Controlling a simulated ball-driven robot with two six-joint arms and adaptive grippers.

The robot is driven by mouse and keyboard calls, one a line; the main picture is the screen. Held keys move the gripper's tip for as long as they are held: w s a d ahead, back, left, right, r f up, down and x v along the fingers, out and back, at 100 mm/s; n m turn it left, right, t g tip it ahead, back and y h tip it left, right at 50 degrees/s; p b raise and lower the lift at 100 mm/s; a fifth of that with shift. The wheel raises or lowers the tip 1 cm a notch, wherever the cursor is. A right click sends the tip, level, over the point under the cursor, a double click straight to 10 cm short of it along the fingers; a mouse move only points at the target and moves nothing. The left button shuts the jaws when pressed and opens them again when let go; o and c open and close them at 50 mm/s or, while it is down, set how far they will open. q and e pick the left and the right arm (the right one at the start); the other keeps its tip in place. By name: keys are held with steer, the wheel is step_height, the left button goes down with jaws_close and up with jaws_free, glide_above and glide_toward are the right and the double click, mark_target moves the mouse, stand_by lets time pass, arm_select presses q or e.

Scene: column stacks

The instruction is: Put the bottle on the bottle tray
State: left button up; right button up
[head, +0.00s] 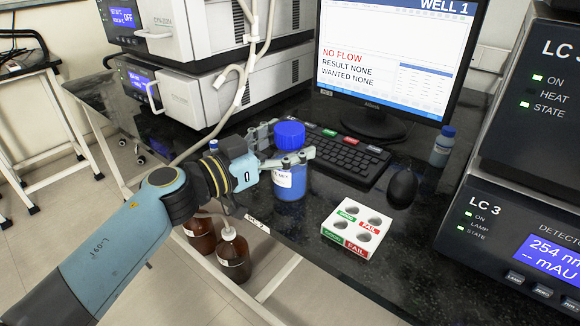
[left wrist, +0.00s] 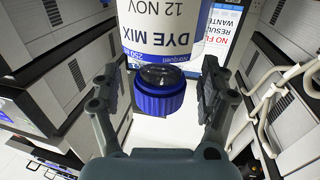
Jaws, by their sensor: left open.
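The bottle (head: 290,184) is clear with blue liquid, a white label and a wide blue cap. It stands upright on the black bench near its front edge. My left gripper (head: 290,158) is open, with its fingers on either side of the bottle just below the cap. In the left wrist view the bottle (left wrist: 163,40) appears upside down, its label reading DYE MIX 12 NOV. There the left gripper (left wrist: 160,88) has gaps on both sides of the cap. I cannot make out a bottle tray. My right gripper is out of view.
A white holed block (head: 357,226) with green and red labels sits right of the bottle. A keyboard (head: 350,153), mouse (head: 402,188) and monitor (head: 388,60) are behind. A small blue-capped bottle (head: 442,149) stands farther right. Brown bottles (head: 233,258) are below the bench edge.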

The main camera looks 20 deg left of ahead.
arm_select(q)
steer(key=shift+w+d, duration=0.2)
steer(key=shift+w, duration=0.15)
steer(key=shift+c, duration=0.4)
jaws_close()
